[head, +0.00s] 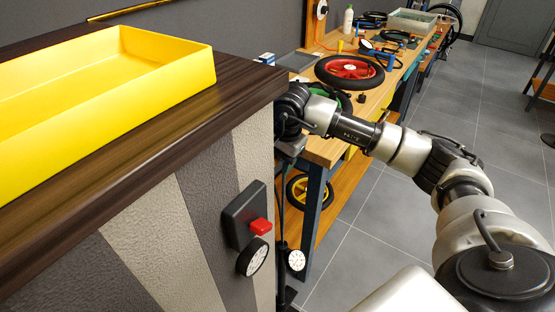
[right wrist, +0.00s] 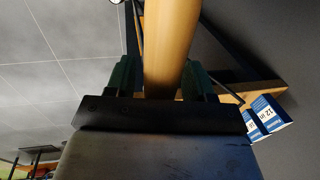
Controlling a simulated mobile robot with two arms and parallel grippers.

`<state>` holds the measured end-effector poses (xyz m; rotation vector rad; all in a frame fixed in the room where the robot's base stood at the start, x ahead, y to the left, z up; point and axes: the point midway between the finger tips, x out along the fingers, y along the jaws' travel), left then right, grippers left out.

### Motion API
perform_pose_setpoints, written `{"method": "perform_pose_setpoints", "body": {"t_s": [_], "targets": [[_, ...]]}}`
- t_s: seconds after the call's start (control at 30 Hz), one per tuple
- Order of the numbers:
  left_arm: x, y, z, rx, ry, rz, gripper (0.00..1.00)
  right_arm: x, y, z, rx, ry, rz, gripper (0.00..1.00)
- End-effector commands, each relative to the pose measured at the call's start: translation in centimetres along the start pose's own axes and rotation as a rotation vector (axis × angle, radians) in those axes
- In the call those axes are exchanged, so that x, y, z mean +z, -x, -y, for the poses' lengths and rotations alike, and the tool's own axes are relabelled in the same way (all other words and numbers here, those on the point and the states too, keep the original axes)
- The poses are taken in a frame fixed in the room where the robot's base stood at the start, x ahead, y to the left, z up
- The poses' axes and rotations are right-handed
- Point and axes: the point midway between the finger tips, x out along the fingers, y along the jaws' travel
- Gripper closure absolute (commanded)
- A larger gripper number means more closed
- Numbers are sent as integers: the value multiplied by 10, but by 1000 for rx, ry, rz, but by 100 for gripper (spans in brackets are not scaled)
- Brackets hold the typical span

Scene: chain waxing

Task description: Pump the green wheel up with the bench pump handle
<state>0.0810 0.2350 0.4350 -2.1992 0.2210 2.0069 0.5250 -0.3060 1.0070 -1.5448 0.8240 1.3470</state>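The green wheel (head: 318,93) lies on the wooden bench, mostly hidden behind my right arm and the counter's corner. In the head view my right arm reaches left to the bench's near end, and its gripper is largely hidden behind that corner. In the right wrist view a wooden handle (right wrist: 169,45) stands between the two fingers of my right gripper (right wrist: 160,80), which appear closed against its sides. A black upright with a white gauge (head: 296,260), apparently the pump, shows below the arm. My left gripper is not in view.
A dark wooden counter (head: 180,120) with a yellow tray (head: 175,75) fills the left. A black box with a red button (head: 261,226) is on its side. A red-rimmed wheel (head: 349,69) lies on the bench; a yellow-rimmed wheel (head: 299,192) is below.

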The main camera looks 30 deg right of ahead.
Motion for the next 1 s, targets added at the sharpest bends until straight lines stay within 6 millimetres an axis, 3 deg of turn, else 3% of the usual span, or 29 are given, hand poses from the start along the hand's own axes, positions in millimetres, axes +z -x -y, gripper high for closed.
{"method": "perform_pose_setpoints", "body": {"t_s": [0.37,0.8,1.0], "targets": [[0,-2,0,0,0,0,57,0,6,0,0,1,2,45],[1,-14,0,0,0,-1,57,0,86,0,-2,0,0,45],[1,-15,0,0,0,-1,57,0,105,0,1,1,1,45]]}}
